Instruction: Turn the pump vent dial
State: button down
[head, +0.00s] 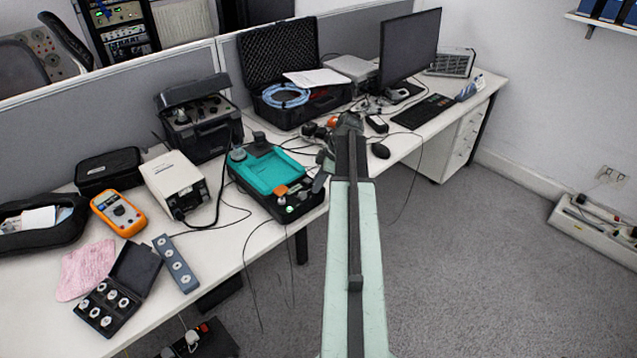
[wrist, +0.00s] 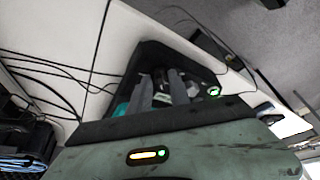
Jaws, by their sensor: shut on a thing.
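The teal and black pump unit (head: 270,172) lies on the white bench, with a grey round knob at its far left corner and an orange part on its front half. My gripper (head: 319,181) reaches down to the unit's right front end. In the wrist view my gripper (wrist: 168,88) is shut, its grey fingers close together over the black end of the unit (wrist: 150,55). The pump vent dial is between the fingers and mostly hidden by them. A green-lit ring (wrist: 214,91) shows to the right of the fingers. I cannot tell how far the dial is turned.
An orange multimeter (head: 118,212), a cream instrument box (head: 174,182) and a black open case (head: 200,125) stand to the left. Small connectors and cables crowd the bench behind my gripper. A black mouse (head: 380,151) lies to its right. The bench's front edge is close by.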

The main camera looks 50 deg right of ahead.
jog(key=m, duration=0.2)
jog(key=m+h, duration=0.1)
jog(key=m, duration=0.1)
jog(key=shift+s+a+t, duration=0.1)
jog(key=shift+a+t, duration=0.1)
jog(key=shift+t, duration=0.2)
jog(key=m+h, duration=0.2)
jog(key=m, duration=0.2)
jog(key=shift+a+m, duration=0.15)
jog(key=shift+m, duration=0.15)
jog(key=m+h, duration=0.1)
jog(key=m, duration=0.3)
jog(key=shift+a+m+h, duration=0.1)
jog(key=shift+m+h, duration=0.2)
jog(key=shift+h, duration=0.1)
jog(key=shift+m+g+h, duration=0.6)
jog(key=shift+m+h, duration=0.1)
jog(key=shift+m, duration=1.6)
jog(key=c, duration=1.2)
grip_release()
jog(key=shift+c, duration=0.2)
